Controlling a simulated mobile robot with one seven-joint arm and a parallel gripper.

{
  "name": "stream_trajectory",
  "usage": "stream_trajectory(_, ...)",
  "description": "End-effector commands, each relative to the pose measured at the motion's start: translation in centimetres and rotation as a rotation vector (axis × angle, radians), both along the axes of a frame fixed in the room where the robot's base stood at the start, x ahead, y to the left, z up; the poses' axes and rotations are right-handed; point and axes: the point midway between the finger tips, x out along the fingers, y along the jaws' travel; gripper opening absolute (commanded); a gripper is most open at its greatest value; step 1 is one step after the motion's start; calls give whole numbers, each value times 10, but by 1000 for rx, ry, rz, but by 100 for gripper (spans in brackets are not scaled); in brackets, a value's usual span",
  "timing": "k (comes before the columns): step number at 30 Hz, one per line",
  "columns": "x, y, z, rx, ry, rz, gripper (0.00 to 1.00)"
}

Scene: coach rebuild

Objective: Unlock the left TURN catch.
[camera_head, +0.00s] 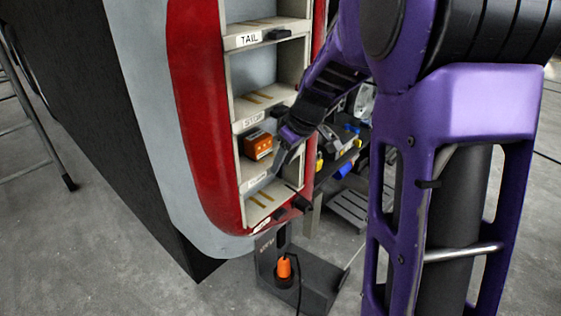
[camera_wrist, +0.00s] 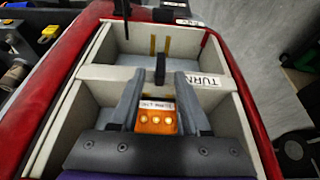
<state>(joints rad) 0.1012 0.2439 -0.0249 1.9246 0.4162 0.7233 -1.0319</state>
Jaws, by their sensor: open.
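The black TURN catch (camera_wrist: 160,68) sits on the pale divider beside the TURN label (camera_wrist: 211,81) in the wrist view. It looks elongated and lies across the divider. My gripper (camera_wrist: 158,78) is open, with its two grey fingertips either side of the catch and visible gaps to it. I cannot tell depth or contact. In the head view my gripper (camera_head: 277,169) is at the lower divider; the catch is hidden there.
The red-rimmed lamp housing (camera_head: 204,130) has stacked compartments marked TAIL (camera_head: 249,39) and STOP (camera_head: 254,119). The orange unit (camera_head: 258,144) shows under STOP. A black stand with an orange plug (camera_head: 285,267) stands below. A shelf of parts (camera_head: 341,158) is behind my arm.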

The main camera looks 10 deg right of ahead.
Motion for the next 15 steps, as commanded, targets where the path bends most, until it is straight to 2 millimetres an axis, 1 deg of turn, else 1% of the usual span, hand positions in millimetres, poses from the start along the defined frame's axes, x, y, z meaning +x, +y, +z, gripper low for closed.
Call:
stream_trajectory(1,1,1,-5,0,1,0,46)
stream_trajectory(3,2,2,-8,0,1,0,46)
stream_trajectory(12,3,3,-10,0,0,1,46)
stream_trajectory(14,3,3,-10,0,0,1,37)
stream_trajectory(15,3,3,-9,0,0,1,30)
